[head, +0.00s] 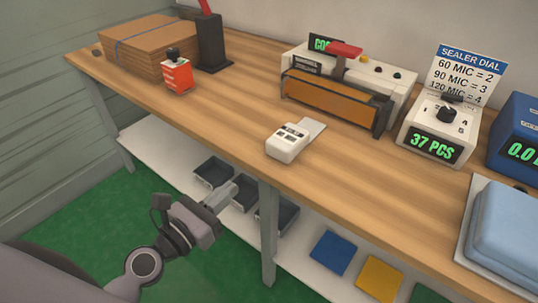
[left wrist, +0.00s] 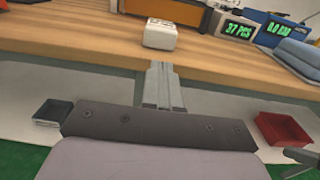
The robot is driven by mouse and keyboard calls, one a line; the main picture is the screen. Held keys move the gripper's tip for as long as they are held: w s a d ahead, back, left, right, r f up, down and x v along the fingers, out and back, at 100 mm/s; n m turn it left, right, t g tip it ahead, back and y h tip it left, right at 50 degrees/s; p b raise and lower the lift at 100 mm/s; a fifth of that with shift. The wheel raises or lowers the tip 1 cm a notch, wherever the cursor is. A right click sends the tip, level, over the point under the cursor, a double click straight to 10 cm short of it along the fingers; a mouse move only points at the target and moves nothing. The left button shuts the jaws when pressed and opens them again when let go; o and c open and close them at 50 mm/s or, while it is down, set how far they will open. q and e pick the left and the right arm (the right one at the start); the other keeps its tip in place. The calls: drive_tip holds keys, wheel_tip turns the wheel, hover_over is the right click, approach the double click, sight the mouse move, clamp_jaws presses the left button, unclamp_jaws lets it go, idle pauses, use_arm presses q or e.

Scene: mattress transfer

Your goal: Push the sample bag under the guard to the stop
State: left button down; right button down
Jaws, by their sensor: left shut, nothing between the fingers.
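A flat grey piece (head: 313,130), which may be the sample bag, lies on the bench against a small white device (head: 287,143). The device also shows in the left wrist view (left wrist: 160,34). Behind them stands the sealer (head: 392,80), with a long orange-brown bar (head: 332,96) across its front that may be the guard. I cannot make out a stop. My left gripper (head: 222,196) is shut and empty, in front of the bench edge, apart from the device. It also shows in the left wrist view (left wrist: 159,80), pointing towards the device. My right gripper is not clearly seen.
The bench's front edge (head: 200,130) lies between my left gripper and the device. A dial box (head: 440,128) reading 37 PCS and a light blue pad (head: 505,235) are to the right. A cardboard stack (head: 135,45) and red box (head: 176,76) are left. Grey bins (head: 212,172) sit below.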

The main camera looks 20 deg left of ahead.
use_arm(q)
drive_tip(key=p, duration=0.2)
approach(276, 149)
drive_tip(key=x, duration=0.5)
drive_tip(key=shift+w, duration=0.1)
drive_tip(key=shift+b+x, duration=0.3)
drive_tip(key=shift+x, duration=0.55)
drive_tip(key=shift+x, duration=1.75)
